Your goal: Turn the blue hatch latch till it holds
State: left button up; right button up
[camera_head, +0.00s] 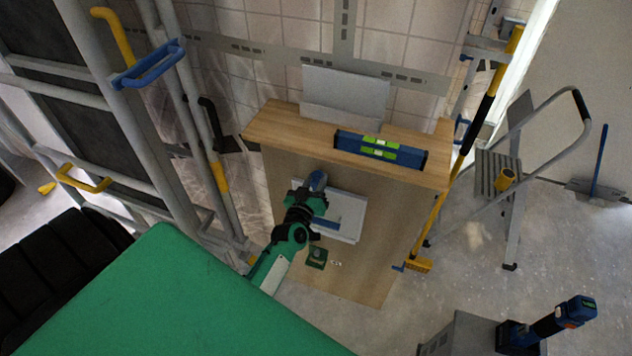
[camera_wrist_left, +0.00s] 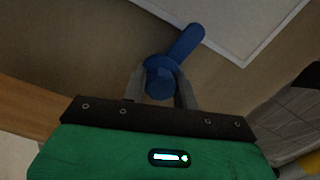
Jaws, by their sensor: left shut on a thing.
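The blue hatch latch (camera_wrist_left: 184,44) shows in the left wrist view, with a round hub and a lever slanting up to the right. The lever's tip appears at the edge of the white hatch panel (camera_wrist_left: 240,22); I cannot tell whether it overlaps it. My left gripper (camera_wrist_left: 160,88) is shut on the latch's hub, one finger on each side. In the head view my left gripper (camera_head: 311,190) is at the wooden cabinet front, at the upper left of the white hatch (camera_head: 345,206), and partly covers the latch (camera_head: 317,180). My right gripper is not in view.
A blue spirit level (camera_head: 380,149) lies on the wooden top (camera_head: 285,125) above the hatch. A small green object (camera_head: 316,258) is below the gripper. Scaffold frames stand at left, a step ladder (camera_head: 500,175) at right, and a blue-black tool (camera_head: 548,325) at lower right.

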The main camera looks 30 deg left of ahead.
pick_arm(q)
jog(key=shift+f+n, duration=0.25)
jog(key=shift+n, duration=1.45)
jog(key=shift+s, duration=0.1)
jog(key=shift+d+f, duration=0.15)
jog(key=o, duration=0.9)
jog(key=shift+o, duration=0.2)
jog(key=shift+r, duration=0.2)
jog(key=b+v, duration=0.3)
jog(key=v, duration=1)
jog(key=shift+s, duration=0.35)
